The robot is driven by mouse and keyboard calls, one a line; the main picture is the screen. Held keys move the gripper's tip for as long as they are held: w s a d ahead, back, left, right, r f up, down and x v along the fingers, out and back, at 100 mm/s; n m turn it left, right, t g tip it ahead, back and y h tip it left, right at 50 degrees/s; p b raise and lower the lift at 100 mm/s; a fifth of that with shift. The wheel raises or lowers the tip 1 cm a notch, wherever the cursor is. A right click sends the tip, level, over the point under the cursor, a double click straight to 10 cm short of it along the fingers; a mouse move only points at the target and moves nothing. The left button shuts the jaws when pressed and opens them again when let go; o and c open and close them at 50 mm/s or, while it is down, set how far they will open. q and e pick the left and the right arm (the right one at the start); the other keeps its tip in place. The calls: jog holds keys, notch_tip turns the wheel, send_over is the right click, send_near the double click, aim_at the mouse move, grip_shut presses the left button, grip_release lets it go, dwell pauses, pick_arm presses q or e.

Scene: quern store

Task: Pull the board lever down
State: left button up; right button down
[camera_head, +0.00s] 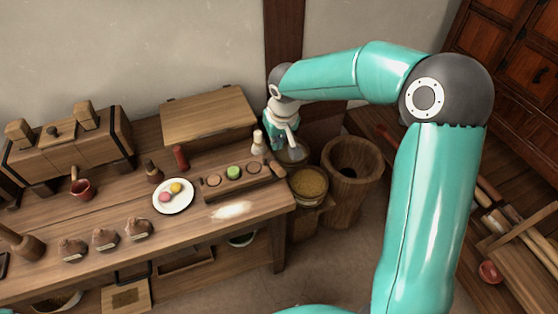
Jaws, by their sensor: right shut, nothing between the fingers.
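My right gripper (290,145) hangs at the end of the teal arm, pointing down at the right end of the wooden workbench (200,225). It is shut and empty, beside a small pale bottle (258,143) and above a basket of grain (308,181). I cannot pick out the board lever for certain; the gripper and arm hide part of the area behind them. My left gripper is not in view.
A wooden barrel (352,168) stands right of the bench. On the bench are a plate of sweets (173,196), a wooden tray with round cakes (243,180), a slanted board (208,114) and a wooden box (70,146). My arm covers much of the right side.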

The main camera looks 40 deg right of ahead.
aim_at(278, 167)
jog(key=x, duration=0.3)
jog(key=shift+f, duration=0.4)
jog(key=shift+s+a+f, duration=0.15)
jog(key=shift+s+f, duration=0.5)
jog(key=shift+f, duration=0.35)
jog(key=shift+s+a+f, duration=0.1)
jog(key=shift+s+f, duration=0.2)
jog(key=shift+f, duration=0.2)
jog(key=shift+f, duration=0.1)
